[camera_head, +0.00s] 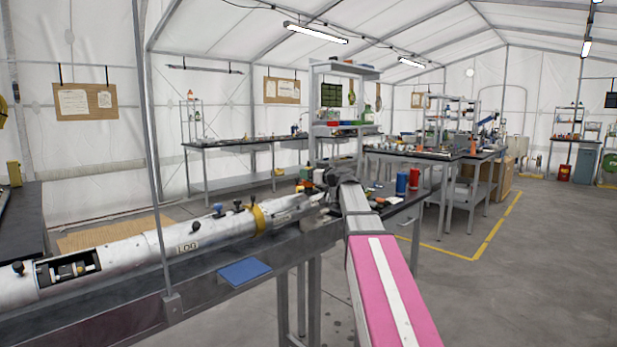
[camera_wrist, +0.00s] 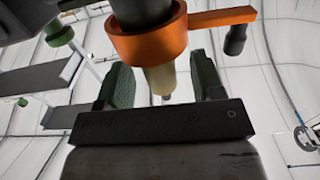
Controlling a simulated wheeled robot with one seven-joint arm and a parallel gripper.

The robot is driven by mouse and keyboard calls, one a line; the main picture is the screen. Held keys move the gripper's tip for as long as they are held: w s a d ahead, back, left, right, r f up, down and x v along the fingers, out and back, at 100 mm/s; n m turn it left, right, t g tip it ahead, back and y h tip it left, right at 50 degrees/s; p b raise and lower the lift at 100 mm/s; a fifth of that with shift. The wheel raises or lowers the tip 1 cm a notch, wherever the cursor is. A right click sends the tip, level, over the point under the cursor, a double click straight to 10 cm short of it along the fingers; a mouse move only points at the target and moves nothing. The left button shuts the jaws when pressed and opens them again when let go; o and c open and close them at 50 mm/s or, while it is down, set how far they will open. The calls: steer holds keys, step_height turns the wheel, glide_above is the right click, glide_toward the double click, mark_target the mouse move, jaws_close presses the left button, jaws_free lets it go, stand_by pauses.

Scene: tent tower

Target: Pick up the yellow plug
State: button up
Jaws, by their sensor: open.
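In the wrist view, a dull yellow, tapered piece (camera_wrist: 160,80) shows between the two dark green fingers of my gripper (camera_wrist: 163,82). It may be the yellow plug; I cannot tell for sure. It sits below an orange ring (camera_wrist: 150,42) around a dark cylinder. My gripper is open, with visible gaps between each finger and the yellow piece. In the head view, my gripper (camera_head: 335,177) is at the bench's far end, too small to show its fingers.
A long grey cylinder (camera_head: 120,258) with a yellow band (camera_head: 259,218) lies along the bench at left. A blue pad (camera_head: 244,272) lies on the bench's near side. Blue (camera_head: 402,183) and red (camera_head: 414,179) cans stand right of my gripper. Open floor (camera_head: 545,260) lies at right.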

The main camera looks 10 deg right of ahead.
steer(key=shift+w+a, duration=0.4)
steer(key=shift+w, duration=0.15)
steer(key=shift+c, duration=0.2)
steer(key=c, duration=0.9)
steer(key=shift+c, duration=0.2)
